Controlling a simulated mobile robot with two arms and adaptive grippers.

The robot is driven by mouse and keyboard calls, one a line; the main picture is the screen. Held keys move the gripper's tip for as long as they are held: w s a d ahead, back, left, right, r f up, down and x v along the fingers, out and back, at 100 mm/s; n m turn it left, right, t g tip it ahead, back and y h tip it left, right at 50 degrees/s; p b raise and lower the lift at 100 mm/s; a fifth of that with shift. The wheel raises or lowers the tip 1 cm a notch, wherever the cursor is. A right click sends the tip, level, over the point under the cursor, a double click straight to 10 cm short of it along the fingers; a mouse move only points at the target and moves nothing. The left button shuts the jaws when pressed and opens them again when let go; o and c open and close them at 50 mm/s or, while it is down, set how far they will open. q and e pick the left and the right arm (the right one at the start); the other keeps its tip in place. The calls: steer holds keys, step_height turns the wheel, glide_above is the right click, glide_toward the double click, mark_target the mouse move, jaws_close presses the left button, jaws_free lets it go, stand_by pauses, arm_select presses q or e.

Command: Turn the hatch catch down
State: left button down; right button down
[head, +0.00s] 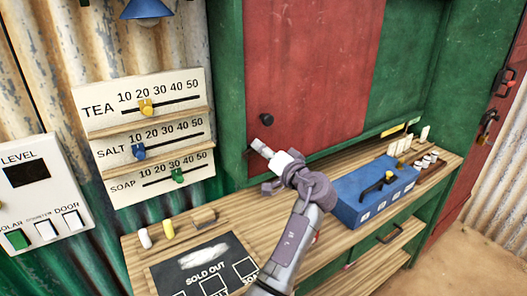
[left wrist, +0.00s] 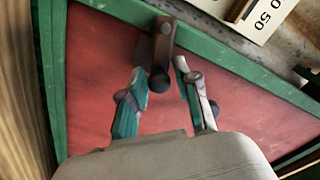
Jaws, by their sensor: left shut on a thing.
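The red hatch (head: 305,70) is closed in its green frame, with a black knob (head: 266,120) near its lower left. My left gripper (head: 259,146) reaches to the hatch's lower left edge, just below that knob. In the left wrist view the hatch catch (left wrist: 163,42) is a dark brown bar that reaches from the green frame over the red panel. The tips of my left gripper (left wrist: 166,74) are shut on the catch, one on each side. A dark round knob (left wrist: 159,83) shows between the fingers. In the head view the gripper mostly hides the catch. My right gripper is not in view.
Below the hatch is a wooden counter (head: 215,222) with a blue box (head: 350,200) and a sold-out board (head: 205,268). The price board (head: 150,118) with sliders hangs at left, beside a switch panel (head: 22,205). A red door (head: 487,130) stands at right.

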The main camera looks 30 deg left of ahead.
arm_select(q)
steer(key=shift+f+m+p, duration=0.55)
steer(key=shift+f+m, duration=0.05)
steer(key=shift+m, duration=0.6)
steer(key=shift+f+m, duration=0.15)
steer(key=shift+m, duration=0.15)
steer(key=shift+f, duration=0.15)
steer(key=c, duration=1)
jaws_free()
steer(key=shift+w, duration=0.1)
steer(key=shift+d, duration=0.2)
steer(key=v, duration=0.7)
steer(key=shift+d, duration=0.1)
